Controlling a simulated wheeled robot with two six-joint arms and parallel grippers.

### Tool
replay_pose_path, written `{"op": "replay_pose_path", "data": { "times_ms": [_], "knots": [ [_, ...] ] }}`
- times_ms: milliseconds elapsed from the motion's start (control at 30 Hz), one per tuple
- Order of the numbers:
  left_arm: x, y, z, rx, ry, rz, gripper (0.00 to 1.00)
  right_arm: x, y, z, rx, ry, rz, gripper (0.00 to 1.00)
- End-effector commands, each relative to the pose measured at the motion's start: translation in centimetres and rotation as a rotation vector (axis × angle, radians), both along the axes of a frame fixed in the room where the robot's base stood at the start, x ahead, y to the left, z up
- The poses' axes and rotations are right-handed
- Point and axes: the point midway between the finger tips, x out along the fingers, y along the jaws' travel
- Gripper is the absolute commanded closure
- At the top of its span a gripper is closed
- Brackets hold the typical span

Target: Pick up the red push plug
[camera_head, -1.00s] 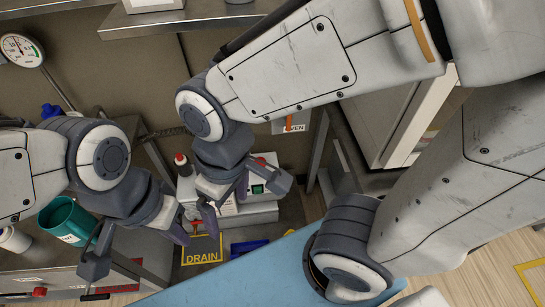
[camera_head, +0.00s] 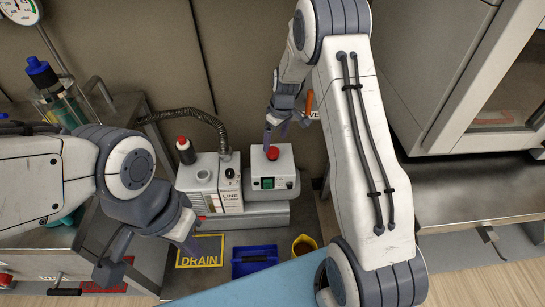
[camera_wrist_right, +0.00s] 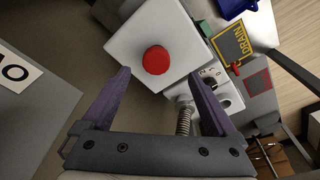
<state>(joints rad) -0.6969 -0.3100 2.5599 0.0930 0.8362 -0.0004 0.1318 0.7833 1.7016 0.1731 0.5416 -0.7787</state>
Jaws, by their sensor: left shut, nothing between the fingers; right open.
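The red push plug (camera_head: 272,153) is a round red knob on top of a pale grey box (camera_head: 285,165) with a green switch on its front. In the right wrist view the plug (camera_wrist_right: 155,60) stands ahead between the fingertips, apart from both. My right gripper (camera_head: 284,130) is open and empty, just above and behind the plug in the head view; it also shows in the right wrist view (camera_wrist_right: 160,76). My left gripper (camera_head: 190,245) is shut and empty, low over the left side near the DRAIN label, away from the plug.
A white LINE unit (camera_head: 230,190) with a dark hose stands left of the box, beside a red-topped black part (camera_head: 185,148). A blue tray (camera_head: 254,261) and a yellow-rimmed cup (camera_head: 304,245) stand in front. A blue-capped bottle (camera_head: 42,75) is at left.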

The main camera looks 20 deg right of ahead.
Motion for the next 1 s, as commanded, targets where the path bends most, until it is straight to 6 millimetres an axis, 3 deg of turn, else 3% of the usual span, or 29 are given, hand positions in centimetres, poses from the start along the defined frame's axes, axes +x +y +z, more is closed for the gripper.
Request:
{"op": "replay_pose_path", "data": {
  "times_ms": [100,333,600,900,933,1000],
  "knots": [
    [0.0,0.0,-0.3,0.000,0.000,0.000,1.00,0.2,0.2,-1.9,0.001,0.003,0.001,0.07],
    [0.0,0.0,-0.5,0.000,0.000,0.000,1.00,0.7,0.3,-3.6,-0.001,0.001,0.002,0.07],
    [0.0,0.0,-1.0,0.000,0.000,0.000,1.00,1.7,0.3,-7.2,0.001,0.003,0.002,0.07],
    [0.0,0.0,-1.0,0.000,0.000,0.000,1.00,1.8,0.3,-7.7,0.000,0.000,0.002,0.07],
    [0.0,0.0,-1.0,0.000,0.000,0.000,1.00,1.8,0.3,-7.7,0.000,0.000,0.002,0.15],
    [0.0,0.0,-1.0,0.000,0.000,0.000,1.00,1.8,0.3,-7.7,0.000,0.000,0.002,0.42]
  ]
}}
